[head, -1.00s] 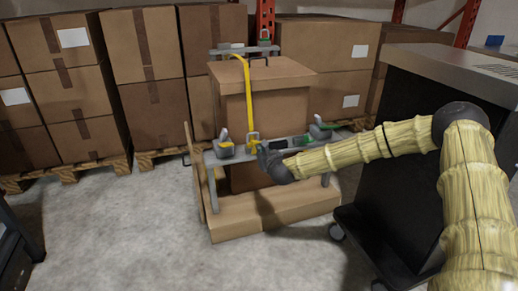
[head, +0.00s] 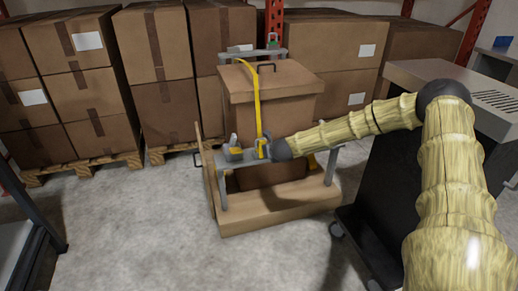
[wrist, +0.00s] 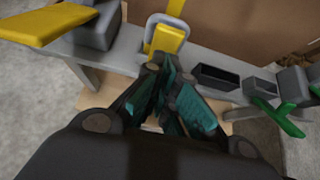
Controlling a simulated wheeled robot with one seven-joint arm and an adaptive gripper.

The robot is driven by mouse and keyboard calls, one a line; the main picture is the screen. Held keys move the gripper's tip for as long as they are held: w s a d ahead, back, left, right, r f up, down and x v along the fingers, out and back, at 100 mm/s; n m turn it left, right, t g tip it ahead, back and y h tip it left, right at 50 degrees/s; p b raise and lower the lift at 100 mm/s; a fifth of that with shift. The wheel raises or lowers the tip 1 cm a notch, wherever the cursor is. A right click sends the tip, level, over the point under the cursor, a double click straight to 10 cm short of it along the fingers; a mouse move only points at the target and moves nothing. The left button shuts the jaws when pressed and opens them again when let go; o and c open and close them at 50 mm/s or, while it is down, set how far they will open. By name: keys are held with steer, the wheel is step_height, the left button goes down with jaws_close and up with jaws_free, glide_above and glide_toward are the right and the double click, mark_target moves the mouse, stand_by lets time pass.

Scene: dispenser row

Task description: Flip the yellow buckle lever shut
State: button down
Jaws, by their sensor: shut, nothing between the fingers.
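The yellow buckle lever (wrist: 42,26) sticks out to the left from its grey buckle body (wrist: 100,28) at the upper left of the wrist view. In the head view the buckle (head: 234,152) sits at the left end of the grey bar. A yellow strap (head: 257,105) comes down over the carton to a yellow end piece (wrist: 165,40) in a metal loop. My gripper (wrist: 160,78) is shut and empty, with its fingertips close to this end piece, right of the lever. I cannot tell whether they touch it. In the head view my wrist hides the fingers.
The grey bar (wrist: 130,62) runs across in front of the strapped carton (head: 285,102). A dark open-topped holder (wrist: 215,77) and a green lever (wrist: 278,118) are to the right of my gripper. Stacked cartons (head: 90,80) stand behind.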

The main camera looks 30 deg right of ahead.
steer(key=shift+f, duration=0.1)
steer(key=shift+r+p, duration=0.45)
steer(key=shift+r, duration=0.35)
steer(key=p+v, duration=0.1)
steer(key=v, duration=1.2)
steer(key=shift+s+f, duration=0.25)
steer(key=shift+f, duration=0.05)
steer(key=shift+a, duration=0.2)
